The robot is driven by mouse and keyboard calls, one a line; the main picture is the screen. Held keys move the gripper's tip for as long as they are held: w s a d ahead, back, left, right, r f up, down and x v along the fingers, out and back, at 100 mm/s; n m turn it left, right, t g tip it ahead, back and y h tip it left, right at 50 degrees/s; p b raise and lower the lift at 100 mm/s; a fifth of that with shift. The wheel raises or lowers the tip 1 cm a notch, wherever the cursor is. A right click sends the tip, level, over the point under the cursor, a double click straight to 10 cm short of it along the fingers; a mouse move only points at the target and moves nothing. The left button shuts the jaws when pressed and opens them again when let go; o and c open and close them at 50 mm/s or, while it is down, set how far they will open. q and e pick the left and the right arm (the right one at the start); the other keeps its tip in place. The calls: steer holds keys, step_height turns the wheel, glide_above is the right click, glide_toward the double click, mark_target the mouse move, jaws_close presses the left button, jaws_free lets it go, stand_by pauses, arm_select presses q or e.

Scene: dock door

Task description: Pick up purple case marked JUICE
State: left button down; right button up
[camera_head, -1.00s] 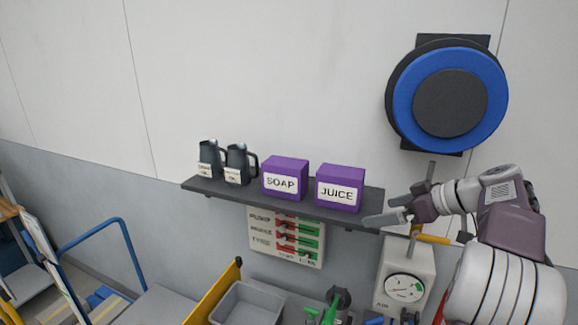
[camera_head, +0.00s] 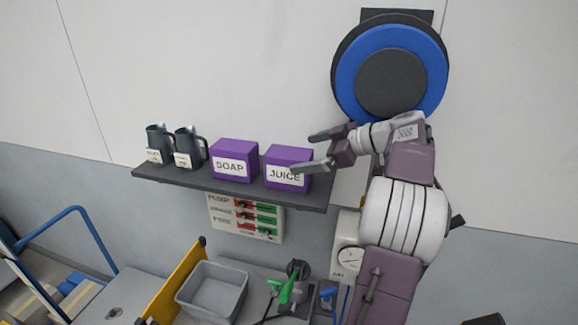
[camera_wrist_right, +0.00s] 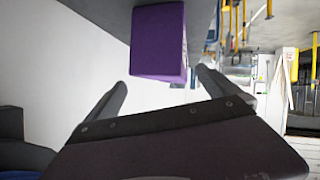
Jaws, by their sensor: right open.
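The purple case marked JUICE (camera_head: 287,155) stands on a dark wall shelf (camera_head: 230,190), at the right of the purple case marked SOAP (camera_head: 234,150). My right gripper (camera_head: 309,152) is open, its fingers pointing left at the JUICE case; one finger overlaps the case's right front in the head view. In the right wrist view a purple case (camera_wrist_right: 158,45) shows ahead, beyond and between the open fingertips (camera_wrist_right: 160,85), with nothing held. I cannot tell whether a finger touches it. My left gripper is not in view.
Two dark jugs (camera_head: 160,140) with labels stand at the shelf's left. A blue and black round fixture (camera_head: 342,70) is on the wall above my right arm. Below are a switch panel (camera_head: 217,215), a gauge box (camera_head: 347,230) and a grey bin (camera_head: 212,290).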

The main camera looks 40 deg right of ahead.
mark_target(296, 155)
steer(key=w+a+p, duration=0.1)
steer(key=w+a+f+p, duration=0.1)
steer(key=w, duration=0.1)
steer(key=shift+w+a+f, duration=0.1)
steer(key=shift+a+f, duration=0.05)
steer(key=shift+w+a+f, duration=0.2)
steer(key=shift+w+f, duration=0.1)
steer(key=shift+w, duration=0.1)
steer(key=shift+s+d, duration=0.15)
steer(key=shift+d, duration=0.1)
steer(key=c, duration=0.9)
steer(key=shift+a+r, duration=0.1)
steer(key=c, duration=1.2)
